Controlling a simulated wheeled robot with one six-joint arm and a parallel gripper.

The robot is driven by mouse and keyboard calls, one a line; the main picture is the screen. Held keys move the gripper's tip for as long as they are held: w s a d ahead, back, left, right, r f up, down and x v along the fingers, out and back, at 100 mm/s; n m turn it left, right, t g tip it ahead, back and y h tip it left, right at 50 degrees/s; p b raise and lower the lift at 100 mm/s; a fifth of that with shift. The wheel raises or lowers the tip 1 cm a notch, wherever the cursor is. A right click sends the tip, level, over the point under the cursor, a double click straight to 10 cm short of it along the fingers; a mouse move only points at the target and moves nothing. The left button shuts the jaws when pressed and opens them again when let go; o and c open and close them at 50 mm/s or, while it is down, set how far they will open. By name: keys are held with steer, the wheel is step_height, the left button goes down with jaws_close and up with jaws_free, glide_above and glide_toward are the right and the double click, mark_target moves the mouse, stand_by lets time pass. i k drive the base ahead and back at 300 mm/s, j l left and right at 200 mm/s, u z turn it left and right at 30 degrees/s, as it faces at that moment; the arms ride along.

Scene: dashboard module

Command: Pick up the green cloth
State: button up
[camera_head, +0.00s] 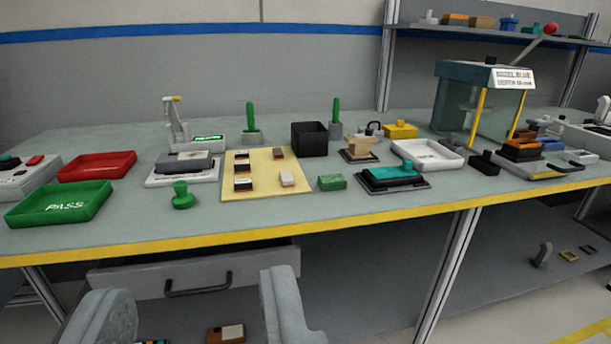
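A small green block-like piece (332,182) lies flat on the bench near its front edge, between the yellow mat and a black tray. It may be the folded green cloth, but at this size I cannot tell cloth from a solid block. My gripper (195,283) shows as two grey fingers at the bottom left. They are wide apart with nothing held between them. The gripper is in front of the bench, well short of the green piece and to its lower left in the picture.
The yellow mat (233,186) carries several small parts. A green knob (182,196), green PASS tray (60,205) and red tray (97,165) stand left. A black tray (420,185) with a teal piece sits right. The yellow-striped bench edge (330,221) lies above a handled drawer (140,280).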

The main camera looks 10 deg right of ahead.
mark_target(327, 182)
steer(key=i+l, duration=0.35)
steer(key=l, duration=0.15)
steer(key=i+l, duration=0.35)
steer(key=l, duration=0.2)
